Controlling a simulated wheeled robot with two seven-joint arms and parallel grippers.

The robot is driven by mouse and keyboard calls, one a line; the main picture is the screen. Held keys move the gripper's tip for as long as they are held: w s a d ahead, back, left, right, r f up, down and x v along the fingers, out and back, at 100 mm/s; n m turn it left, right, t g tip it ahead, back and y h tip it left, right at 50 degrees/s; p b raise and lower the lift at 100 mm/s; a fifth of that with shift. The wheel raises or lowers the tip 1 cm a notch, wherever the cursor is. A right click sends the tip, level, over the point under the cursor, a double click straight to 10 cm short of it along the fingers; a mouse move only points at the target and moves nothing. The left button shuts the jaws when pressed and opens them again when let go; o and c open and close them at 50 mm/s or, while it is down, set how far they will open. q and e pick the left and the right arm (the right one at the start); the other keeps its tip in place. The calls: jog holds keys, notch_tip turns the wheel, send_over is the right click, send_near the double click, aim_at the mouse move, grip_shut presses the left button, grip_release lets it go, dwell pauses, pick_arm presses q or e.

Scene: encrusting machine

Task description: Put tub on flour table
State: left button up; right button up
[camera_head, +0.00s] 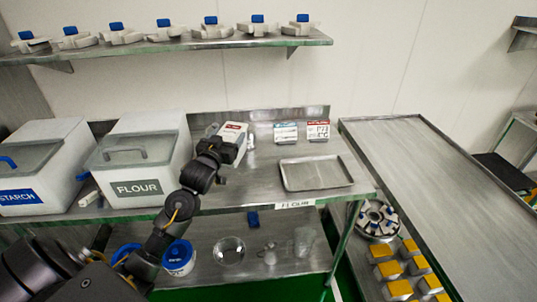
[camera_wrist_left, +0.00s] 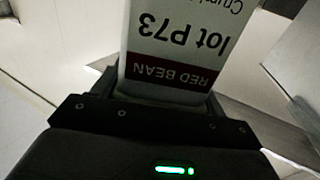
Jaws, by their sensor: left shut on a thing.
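A white tub (camera_head: 234,132) with a dark red label band is in my left gripper (camera_head: 232,148), above the back of the steel flour table (camera_head: 245,190). In the left wrist view the tub (camera_wrist_left: 180,45) reads "RED BEAN" and "lot P73", upside down in the picture. My left gripper also shows there as dark jaws (camera_wrist_left: 155,110), shut on the tub. The tub's underside is hidden, so I cannot tell whether it touches the table. The table's front edge carries a "FLOUR" tag (camera_head: 295,204). My right gripper is not in view.
A FLOUR bin (camera_head: 140,160) and a STARCH bin (camera_head: 45,165) stand at left. An empty metal tray (camera_head: 316,173) lies at right, with a blue-topped card (camera_head: 286,132) and a red-topped card (camera_head: 317,130) behind. A shelf (camera_head: 180,44) hangs above.

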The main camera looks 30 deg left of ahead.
pick_arm(q)
notch_tip(320, 180, down, 7)
jog(key=shift+r+p, duration=0.2)
jog(key=shift+p, duration=0.2)
notch_tip(320, 180, down, 3)
jog(key=shift+r, duration=0.1)
jog(key=shift+f, duration=0.25)
jog(key=o, duration=1.6)
jog(key=shift+s+d, duration=0.1)
